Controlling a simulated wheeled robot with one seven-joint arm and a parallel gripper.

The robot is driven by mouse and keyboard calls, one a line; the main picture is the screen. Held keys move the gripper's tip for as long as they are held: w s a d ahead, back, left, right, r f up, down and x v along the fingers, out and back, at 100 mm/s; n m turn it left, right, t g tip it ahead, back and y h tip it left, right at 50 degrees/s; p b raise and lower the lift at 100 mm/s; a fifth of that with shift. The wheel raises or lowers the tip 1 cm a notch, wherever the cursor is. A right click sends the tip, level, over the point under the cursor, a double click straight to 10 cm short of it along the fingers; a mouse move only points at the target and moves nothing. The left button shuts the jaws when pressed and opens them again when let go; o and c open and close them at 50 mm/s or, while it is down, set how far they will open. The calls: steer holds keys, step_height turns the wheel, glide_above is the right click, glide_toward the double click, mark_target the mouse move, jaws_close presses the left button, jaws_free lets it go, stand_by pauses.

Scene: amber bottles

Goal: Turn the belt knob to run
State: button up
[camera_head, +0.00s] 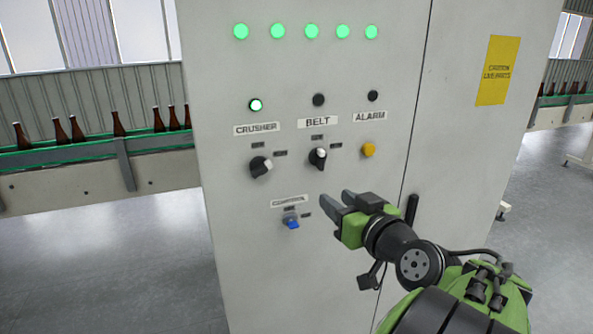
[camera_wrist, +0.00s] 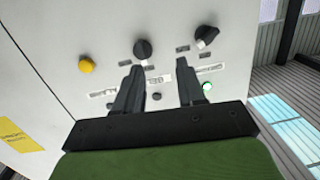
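The black belt knob (camera_head: 318,157) sits on the grey panel under the BELT label (camera_head: 317,121), with its white mark near the top. The belt lamp (camera_head: 318,100) above it is dark. My gripper (camera_head: 336,199) is open and empty, below and slightly right of the belt knob in the head view. In the wrist view, which is upside down, the belt knob (camera_wrist: 143,48) shows just beyond the open fingers (camera_wrist: 158,68), nearer the left finger. No contact with the knob shows.
A yellow alarm button (camera_head: 368,150) is to the right. A blue switch (camera_head: 291,221) is below. A black door handle (camera_head: 411,208) is behind my wrist.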

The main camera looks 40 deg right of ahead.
mark_target(323, 160)
steer(key=s+d+r+h, duration=0.1)
steer(key=s+d+r, duration=0.1)
steer(key=s+d, duration=0.15)
steer(key=shift+t, duration=0.4)
steer(key=p+x, duration=0.2)
steer(key=x, duration=0.6)
steer(key=p+x, duration=0.2)
steer(key=x, duration=0.6)
steer(key=shift+a+f, duration=0.1)
steer(key=shift+a, duration=0.15)
jaws_close()
